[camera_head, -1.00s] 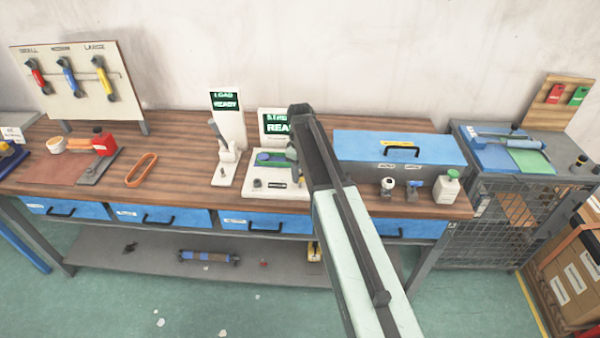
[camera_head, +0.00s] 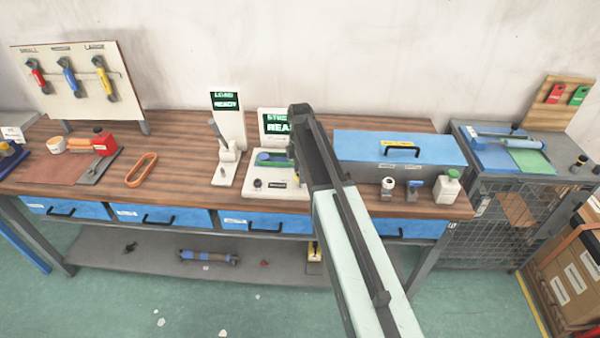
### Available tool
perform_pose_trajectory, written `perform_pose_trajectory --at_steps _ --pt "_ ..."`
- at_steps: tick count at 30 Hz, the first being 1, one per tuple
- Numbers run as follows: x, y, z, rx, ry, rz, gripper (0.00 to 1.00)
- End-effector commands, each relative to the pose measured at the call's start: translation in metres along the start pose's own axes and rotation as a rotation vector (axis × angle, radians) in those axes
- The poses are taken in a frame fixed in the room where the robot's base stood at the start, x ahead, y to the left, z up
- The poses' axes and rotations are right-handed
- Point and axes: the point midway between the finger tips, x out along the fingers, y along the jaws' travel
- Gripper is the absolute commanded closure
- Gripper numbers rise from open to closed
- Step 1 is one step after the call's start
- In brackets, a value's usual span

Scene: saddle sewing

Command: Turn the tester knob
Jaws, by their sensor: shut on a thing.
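The tester (camera_head: 262,194) is a white unit on the bench, with a blue and green part on top and a small dark round piece on its front left. Its dark screen (camera_head: 274,124) behind shows green letters, partly covered by my arm. My gripper (camera_head: 292,158) points down at the right part of the tester. It is shut on what appears to be the tester knob, which the gripper and arm hide. The knob's angle cannot be seen.
A white lever press (camera_head: 226,165) with a LOAD READY screen stands close left of the tester. An orange ring (camera_head: 141,170) lies further left on open wood.

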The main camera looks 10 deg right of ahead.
Motion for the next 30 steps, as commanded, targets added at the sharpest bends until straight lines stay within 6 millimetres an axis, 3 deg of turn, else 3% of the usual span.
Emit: perform_pose_trajectory --at_steps 12,30 --pt "0.0002 -0.0005 0.0 -0.247 0.0 -0.002 1.0" --pt "0.0002 -0.0005 -0.0005 -0.31 0.001 -0.001 1.0"
